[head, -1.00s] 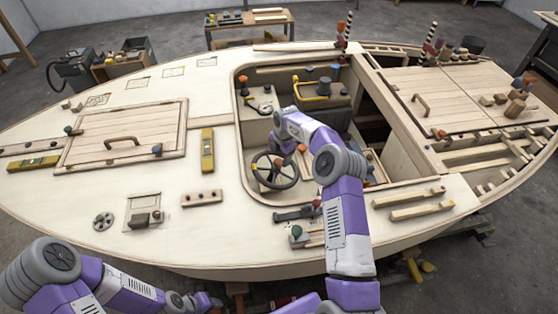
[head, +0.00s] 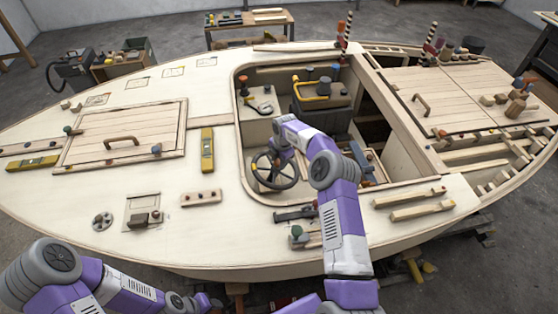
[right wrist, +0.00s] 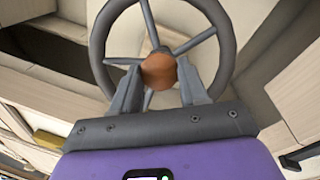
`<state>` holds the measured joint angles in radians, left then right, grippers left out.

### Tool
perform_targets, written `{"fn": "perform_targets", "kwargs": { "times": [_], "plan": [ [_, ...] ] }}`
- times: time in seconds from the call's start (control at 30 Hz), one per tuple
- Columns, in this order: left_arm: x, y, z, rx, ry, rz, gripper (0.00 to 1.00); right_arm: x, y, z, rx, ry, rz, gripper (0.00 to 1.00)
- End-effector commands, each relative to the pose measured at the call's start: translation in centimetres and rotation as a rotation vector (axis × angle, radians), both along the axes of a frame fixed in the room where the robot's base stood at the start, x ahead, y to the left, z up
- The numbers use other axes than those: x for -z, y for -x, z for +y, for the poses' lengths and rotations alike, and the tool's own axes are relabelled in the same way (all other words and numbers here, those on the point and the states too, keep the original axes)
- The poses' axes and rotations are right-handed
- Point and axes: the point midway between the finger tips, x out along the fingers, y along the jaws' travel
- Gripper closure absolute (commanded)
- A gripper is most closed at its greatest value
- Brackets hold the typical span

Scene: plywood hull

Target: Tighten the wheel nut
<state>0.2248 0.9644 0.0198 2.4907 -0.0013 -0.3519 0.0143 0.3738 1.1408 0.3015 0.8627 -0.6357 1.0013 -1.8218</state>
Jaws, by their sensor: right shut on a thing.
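The steering wheel (head: 294,180) is dark grey with thin spokes and stands in the open cockpit. The orange-brown wheel nut (right wrist: 159,71) sits at its hub, in the middle of the right wrist view. My right gripper (right wrist: 160,82) has one finger on each side of the nut and is shut on it; the wheel rim (right wrist: 223,45) arches beyond. In the head view my right gripper (head: 280,160) is small at the hub and largely hidden by my own wrist. My left gripper (head: 210,302) is low at the bottom edge, too small to read its fingers.
The cockpit coaming (head: 240,130) surrounds the wheel closely. A yellow level (head: 207,153) and a wooden strip with dark knobs (head: 201,198) lie on the deck to the left. Loose wooden bars (head: 422,210) lie on the right side deck.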

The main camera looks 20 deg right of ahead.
Motion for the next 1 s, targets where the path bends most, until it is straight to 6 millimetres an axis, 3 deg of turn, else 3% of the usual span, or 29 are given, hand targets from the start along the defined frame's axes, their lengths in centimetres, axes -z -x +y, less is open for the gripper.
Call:
{"fn": "perform_targets", "kwargs": {
  "times": [0.33, 1.0],
  "plan": [
    [0.5, 0.0, 0.0, 0.000, 0.000, 0.000, 0.57, 0.1, -0.1, 0.0, 0.065, -0.005, 0.020, 0.87],
    [2.3, 0.0, 0.0, 0.000, 0.000, 0.000, 0.57, 0.3, -0.4, -0.2, 0.436, -0.033, 0.136, 0.87]
  ]
}}
